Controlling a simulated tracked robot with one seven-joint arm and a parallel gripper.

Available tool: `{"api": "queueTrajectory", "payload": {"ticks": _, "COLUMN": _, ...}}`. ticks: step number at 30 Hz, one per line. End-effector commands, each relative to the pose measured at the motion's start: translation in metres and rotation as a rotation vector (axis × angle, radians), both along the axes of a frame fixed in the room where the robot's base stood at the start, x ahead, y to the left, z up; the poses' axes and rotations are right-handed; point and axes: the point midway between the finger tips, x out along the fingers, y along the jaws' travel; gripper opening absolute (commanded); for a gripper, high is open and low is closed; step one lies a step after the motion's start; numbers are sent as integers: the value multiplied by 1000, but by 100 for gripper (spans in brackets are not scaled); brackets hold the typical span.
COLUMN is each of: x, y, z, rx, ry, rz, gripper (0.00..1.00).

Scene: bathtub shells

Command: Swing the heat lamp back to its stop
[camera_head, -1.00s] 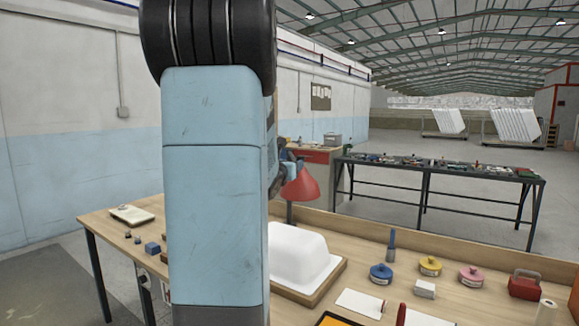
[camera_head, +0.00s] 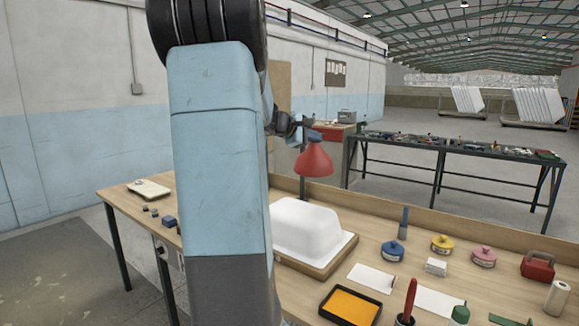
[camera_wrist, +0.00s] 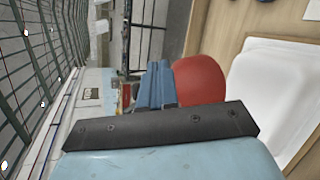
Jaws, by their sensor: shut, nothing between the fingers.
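The heat lamp has a red shade (camera_head: 314,160) on a thin dark post (camera_head: 302,187) and hangs near the back of the workbench, behind a white tub shell (camera_head: 303,228). My gripper (camera_head: 316,134) is shut and empty, at the top of the shade in the head view. In the wrist view its blue fingers (camera_wrist: 158,72) are together, just left of the red shade (camera_wrist: 202,80). I cannot tell whether they touch it. The tub shell (camera_wrist: 268,85) lies to the right there. My arm hides part of the bench left of the lamp.
The shell sits on a wooden board (camera_head: 335,257). A raised ledge (camera_head: 370,210) runs along the bench's back. Blue, yellow and pink tins, an orange tray (camera_head: 350,306) and a red box (camera_head: 538,265) fill the right side. A clipboard (camera_head: 149,190) lies far left.

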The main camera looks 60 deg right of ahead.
Motion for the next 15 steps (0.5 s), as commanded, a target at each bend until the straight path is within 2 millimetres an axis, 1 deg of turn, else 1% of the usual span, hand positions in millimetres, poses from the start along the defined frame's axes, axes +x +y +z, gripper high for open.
{"api": "queueTrajectory", "payload": {"ticks": 3, "x": 14, "y": 6, "z": -6, "rx": 46, "ry": -185, "rz": -95, "gripper": 0}}
{"api": "queueTrajectory", "payload": {"ticks": 8, "x": 39, "y": 18, "z": -15, "rx": 118, "ry": -433, "rz": -222, "gripper": 0}}
{"api": "queueTrajectory", "payload": {"ticks": 11, "x": 60, "y": 27, "z": -19, "rx": 171, "ry": -587, "rz": -298, "gripper": 0}}
{"api": "queueTrajectory", "payload": {"ticks": 15, "x": 93, "y": 41, "z": -22, "rx": 248, "ry": -786, "rz": -395, "gripper": 0}}
